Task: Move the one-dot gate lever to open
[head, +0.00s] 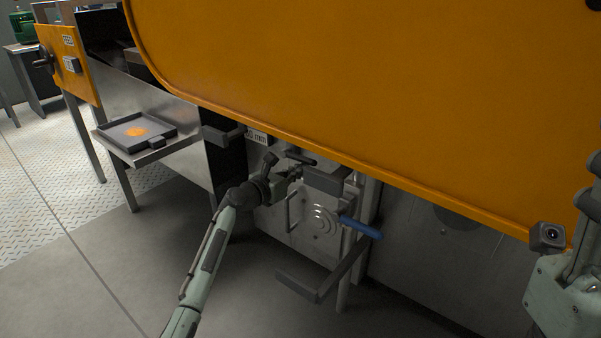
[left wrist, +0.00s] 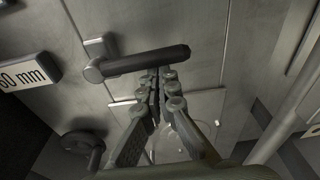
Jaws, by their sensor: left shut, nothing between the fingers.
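A dark-handled lever (left wrist: 145,61) on a pale bracket is mounted on a metal panel in the left wrist view. Its handle lies nearly level, slightly raised to the right. In the head view a dark handle (head: 300,158) shows just under the orange cover's edge. My left gripper (left wrist: 160,76) is shut and empty, its fingertips close below the handle's middle; contact cannot be told. It also shows in the head view (head: 296,172). No dot marking is readable. My right gripper (head: 590,205) is partly in view at the right edge; its fingers are unclear.
A large orange cover (head: 380,85) overhangs the panel. A blue-handled lever (head: 360,227) sticks out right of my left gripper, with a grey bracket (head: 297,286) below. A "60 mm" label (left wrist: 27,76) and a dark knob (left wrist: 84,145) are left of the lever. A tray (head: 112,135) stands left.

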